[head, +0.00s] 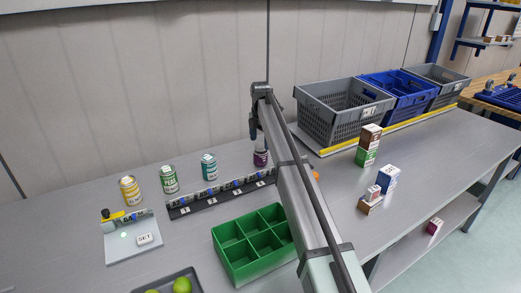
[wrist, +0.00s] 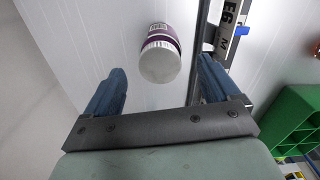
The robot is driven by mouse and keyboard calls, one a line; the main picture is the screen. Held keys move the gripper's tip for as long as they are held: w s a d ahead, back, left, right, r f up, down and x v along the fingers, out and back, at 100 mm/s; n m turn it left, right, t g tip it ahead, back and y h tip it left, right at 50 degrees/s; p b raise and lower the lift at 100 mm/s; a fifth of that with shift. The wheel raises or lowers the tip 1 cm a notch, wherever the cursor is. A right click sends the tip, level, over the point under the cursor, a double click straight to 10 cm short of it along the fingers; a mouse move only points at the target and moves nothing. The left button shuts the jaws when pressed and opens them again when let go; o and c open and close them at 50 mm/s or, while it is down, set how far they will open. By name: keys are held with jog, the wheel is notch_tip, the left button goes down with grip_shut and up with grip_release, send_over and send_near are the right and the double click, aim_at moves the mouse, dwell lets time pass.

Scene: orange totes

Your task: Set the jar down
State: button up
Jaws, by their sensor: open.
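The jar (wrist: 160,62) has a white lid and a purple label band. In the wrist view it lies ahead of my gripper (wrist: 162,75), between the lines of the two fingers with a gap on each side. My gripper is open with nothing held. In the head view the jar (head: 261,158) appears to stand on the grey table behind the black label strip (head: 222,194), partly hidden by my arm. The blue gripper (head: 255,127) shows just above it there, though its fingertips are hard to make out.
A green divided tray (head: 228,255) is in front. Grey (head: 325,118) and blue (head: 402,95) crates and small boxes (head: 367,145) are on the right.

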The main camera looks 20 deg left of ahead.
jog(key=shift+r, duration=2.2)
